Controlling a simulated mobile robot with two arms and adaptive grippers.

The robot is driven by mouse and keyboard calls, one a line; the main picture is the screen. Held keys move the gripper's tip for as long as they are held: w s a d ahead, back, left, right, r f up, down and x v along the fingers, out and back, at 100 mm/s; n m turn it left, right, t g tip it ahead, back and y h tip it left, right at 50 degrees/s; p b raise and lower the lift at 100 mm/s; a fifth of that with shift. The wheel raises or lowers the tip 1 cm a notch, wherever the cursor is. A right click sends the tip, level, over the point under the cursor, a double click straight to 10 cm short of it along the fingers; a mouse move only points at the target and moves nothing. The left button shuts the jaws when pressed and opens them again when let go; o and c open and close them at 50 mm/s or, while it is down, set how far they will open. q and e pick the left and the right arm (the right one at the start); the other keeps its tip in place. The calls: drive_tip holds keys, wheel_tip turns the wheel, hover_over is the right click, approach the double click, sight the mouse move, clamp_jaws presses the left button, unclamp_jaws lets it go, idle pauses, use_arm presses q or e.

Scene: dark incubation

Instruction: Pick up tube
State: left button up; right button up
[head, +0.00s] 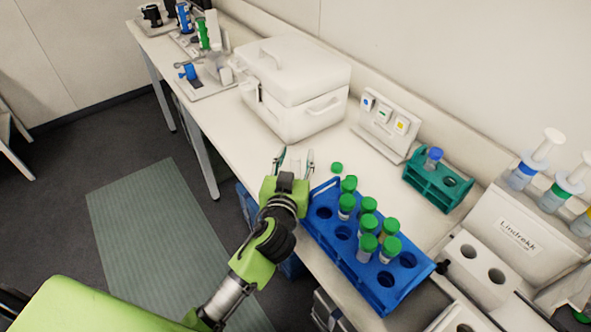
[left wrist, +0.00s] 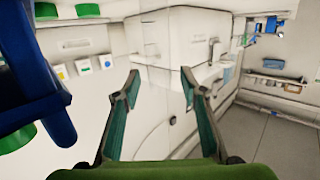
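Several green-capped tubes (head: 368,222) stand in a blue rack (head: 333,253) on the bench. A blue-capped tube (head: 432,158) stands in a small teal rack (head: 437,186) to the right. My left gripper (head: 296,158) is beyond the blue rack's far left end, at the bench edge. Its fingers are apart with nothing between them, as the left wrist view (left wrist: 150,110) also shows. Part of the blue rack (left wrist: 40,95) fills the left of the left wrist view. My right gripper is not in view.
A white holder (head: 490,270) stands at the right. Bench space between box and racks is mostly clear.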

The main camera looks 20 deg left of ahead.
use_arm(q)
drive_tip(key=shift+c, duration=0.4)
drive_tip(key=c, duration=0.8)
